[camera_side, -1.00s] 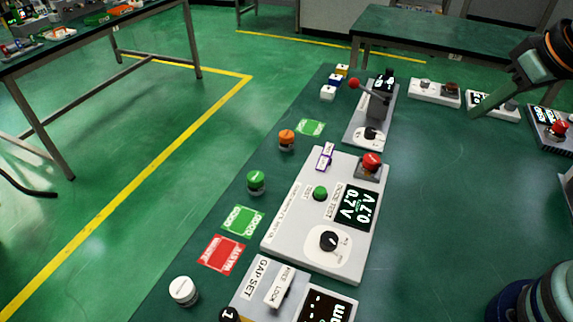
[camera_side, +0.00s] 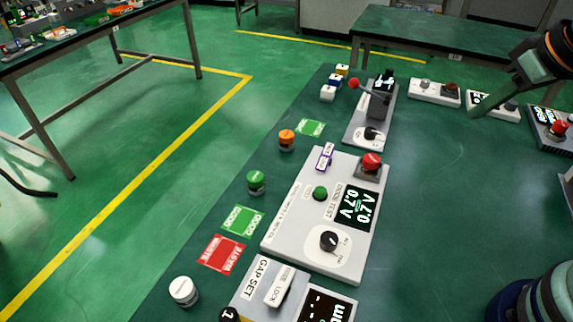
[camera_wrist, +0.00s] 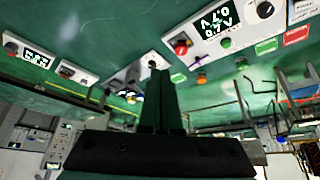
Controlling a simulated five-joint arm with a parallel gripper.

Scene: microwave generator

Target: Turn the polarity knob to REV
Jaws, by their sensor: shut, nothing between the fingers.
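A black knob (camera_side: 329,240) sits on a white round-ended plate at the near end of the grey DIODE TEST panel (camera_side: 290,238). Its small labels are too small to read, so I cannot tell which setting it points to. It also shows at the top right of the wrist view (camera_wrist: 265,9). A second black knob (camera_side: 371,134) is on the grey lever unit farther back. My gripper (camera_side: 474,113) is at the upper right, well away from both knobs. In the wrist view my gripper (camera_wrist: 158,72) is shut with nothing held.
The diode panel has a green button (camera_side: 320,193), a red button (camera_side: 371,161) and a lit display (camera_side: 356,207). A red-tipped lever (camera_side: 354,83) rises behind. Orange (camera_side: 287,140), green (camera_side: 256,182) and white (camera_side: 183,291) cylinders stand left. Table right of the panel is clear.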

